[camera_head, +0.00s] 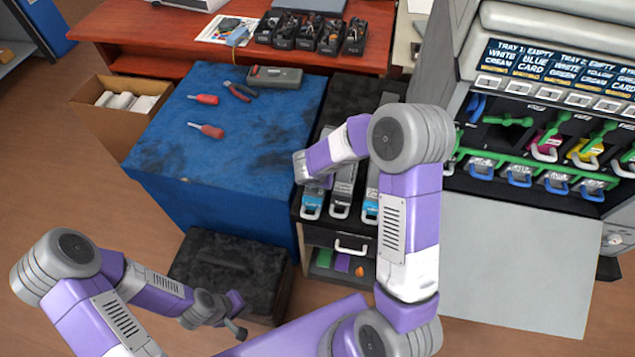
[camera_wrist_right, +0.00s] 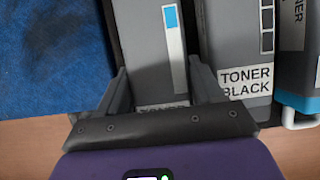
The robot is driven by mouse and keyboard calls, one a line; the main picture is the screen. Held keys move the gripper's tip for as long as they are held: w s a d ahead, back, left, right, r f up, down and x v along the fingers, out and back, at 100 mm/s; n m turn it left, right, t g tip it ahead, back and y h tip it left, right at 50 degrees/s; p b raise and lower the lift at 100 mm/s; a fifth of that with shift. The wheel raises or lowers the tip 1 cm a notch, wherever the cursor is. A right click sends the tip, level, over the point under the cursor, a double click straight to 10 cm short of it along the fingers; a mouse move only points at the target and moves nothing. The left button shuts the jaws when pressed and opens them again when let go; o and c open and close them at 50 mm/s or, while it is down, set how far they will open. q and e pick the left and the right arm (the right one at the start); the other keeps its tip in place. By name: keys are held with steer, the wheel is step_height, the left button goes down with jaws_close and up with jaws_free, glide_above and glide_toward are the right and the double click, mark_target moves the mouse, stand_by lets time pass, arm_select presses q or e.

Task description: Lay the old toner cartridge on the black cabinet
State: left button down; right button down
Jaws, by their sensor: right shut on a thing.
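Several grey toner cartridges lie side by side on the black cabinet (camera_head: 362,93). The leftmost cartridge (camera_head: 311,207), with a blue front end, also shows in the right wrist view (camera_wrist_right: 150,45) with a white and blue strip. My right gripper (camera_wrist_right: 164,88) is shut on this leftmost cartridge, one finger on each side; the lower label is partly hidden. In the head view my right arm covers part of it. A cartridge labelled TONER BLACK (camera_wrist_right: 238,50) lies to its right. My left gripper (camera_head: 239,317) hangs low at the front; its jaws are too small to read.
The open printer (camera_head: 560,85) stands right, with green levers and a dark gap at its left slot. A blue-covered table (camera_head: 240,150) with screwdrivers adjoins the cabinet. A black case (camera_head: 215,255) stands on the floor, and an open cardboard box (camera_head: 105,125) is at left.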

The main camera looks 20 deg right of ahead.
steer(key=shift+c, duration=2.2)
jaws_free()
